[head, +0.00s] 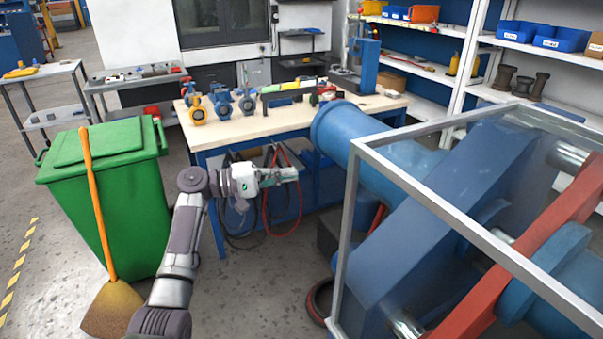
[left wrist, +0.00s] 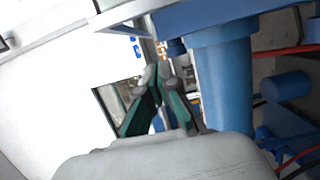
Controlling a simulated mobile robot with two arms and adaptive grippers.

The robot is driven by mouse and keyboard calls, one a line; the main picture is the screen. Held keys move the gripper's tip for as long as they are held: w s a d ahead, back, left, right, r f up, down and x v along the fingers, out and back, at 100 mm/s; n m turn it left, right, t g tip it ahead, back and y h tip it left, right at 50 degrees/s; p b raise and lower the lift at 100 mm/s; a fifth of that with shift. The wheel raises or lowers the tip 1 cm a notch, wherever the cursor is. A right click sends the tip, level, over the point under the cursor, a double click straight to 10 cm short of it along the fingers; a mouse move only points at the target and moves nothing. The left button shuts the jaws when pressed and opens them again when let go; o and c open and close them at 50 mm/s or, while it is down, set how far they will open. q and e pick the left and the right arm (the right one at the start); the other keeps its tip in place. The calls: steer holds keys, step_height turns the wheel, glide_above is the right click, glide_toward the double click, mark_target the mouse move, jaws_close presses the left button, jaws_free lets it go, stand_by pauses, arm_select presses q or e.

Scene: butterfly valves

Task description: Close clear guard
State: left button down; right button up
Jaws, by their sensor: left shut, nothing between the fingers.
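The clear guard (head: 440,207) is a see-through box with a grey metal frame at the right of the head view. It stands around a large blue flanged assembly with a red part (head: 565,205). The lower and right parts of the guard are cut off, and I cannot tell how far it stands open. My left gripper (head: 297,174) is left of the guard's near-left post and apart from it, in front of the workbench. Its green-and-grey fingers (left wrist: 158,72) are together and empty in the left wrist view. My right gripper is not in view.
A wooden-topped workbench (head: 240,125) with blue and yellow valves stands behind my left gripper. A blue pipe (head: 390,148) enters the guard. A green bin (head: 115,190) and a broom (head: 92,190) stand at the left. Hoses hang below the bench.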

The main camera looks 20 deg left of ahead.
arm_select(q)
steer(key=w+d+p, duration=0.3)
steer(key=d, duration=0.8)
steer(key=shift+w+p, duration=0.15)
steer(key=shift+p, duration=0.15)
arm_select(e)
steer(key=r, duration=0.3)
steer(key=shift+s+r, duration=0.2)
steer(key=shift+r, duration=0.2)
